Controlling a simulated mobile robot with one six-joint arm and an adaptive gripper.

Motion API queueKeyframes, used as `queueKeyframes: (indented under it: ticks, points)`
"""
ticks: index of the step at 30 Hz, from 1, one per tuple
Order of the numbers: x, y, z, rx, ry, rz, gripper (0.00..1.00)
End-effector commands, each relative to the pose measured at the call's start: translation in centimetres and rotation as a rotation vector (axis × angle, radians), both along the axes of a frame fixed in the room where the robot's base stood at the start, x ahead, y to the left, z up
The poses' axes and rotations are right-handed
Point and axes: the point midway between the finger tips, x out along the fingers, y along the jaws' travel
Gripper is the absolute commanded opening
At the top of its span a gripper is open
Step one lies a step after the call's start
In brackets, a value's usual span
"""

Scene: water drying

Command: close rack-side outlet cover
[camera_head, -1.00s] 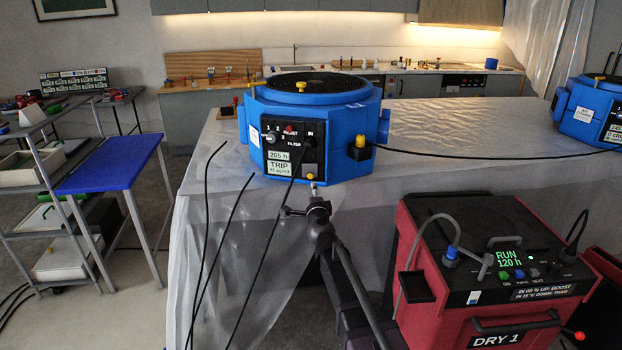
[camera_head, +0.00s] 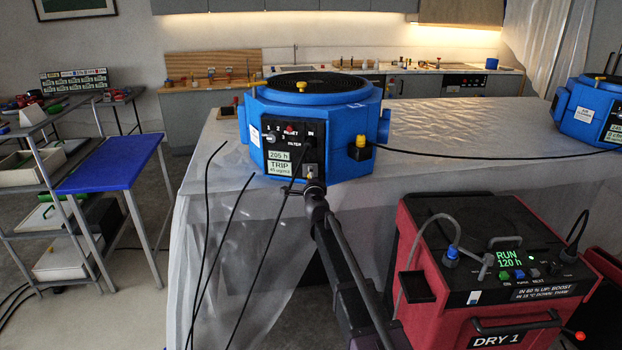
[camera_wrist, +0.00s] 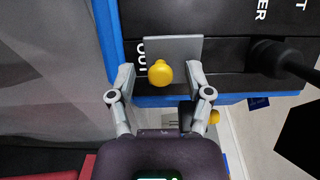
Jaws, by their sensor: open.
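The blue octagonal unit (camera_head: 345,125) stands on the sheet-covered table, its black panel facing me. In the wrist view, a grey plate-like cover (camera_wrist: 185,48) with a round yellow knob (camera_wrist: 160,73) lies against that panel, beside the "OUT" lettering. My gripper (camera_wrist: 160,76) is open, one finger on each side of the knob; I cannot tell whether either touches it. How much of the outlet the cover spans is hidden.
A black cable (camera_head: 266,240) hangs from the panel, close left of my arm; two more hang beyond it. A yellow-knobbed black block (camera_head: 361,148) is on the unit's right side. The red DRY 1 machine (camera_head: 490,275) stands at right. A blue-topped table (camera_head: 110,163) stands left.

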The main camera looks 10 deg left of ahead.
Motion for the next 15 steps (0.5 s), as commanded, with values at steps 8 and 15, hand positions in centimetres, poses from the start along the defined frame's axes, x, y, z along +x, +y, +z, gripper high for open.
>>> queueKeyframes:
  ticks: [8, 15]
  points:
    - [-0.02, -0.02, 0.0, 0.0, 0.0, 0.0, 0.47]
    - [-0.02, -0.02, 0.0, 0.0, 0.0, 0.0, 0.0]
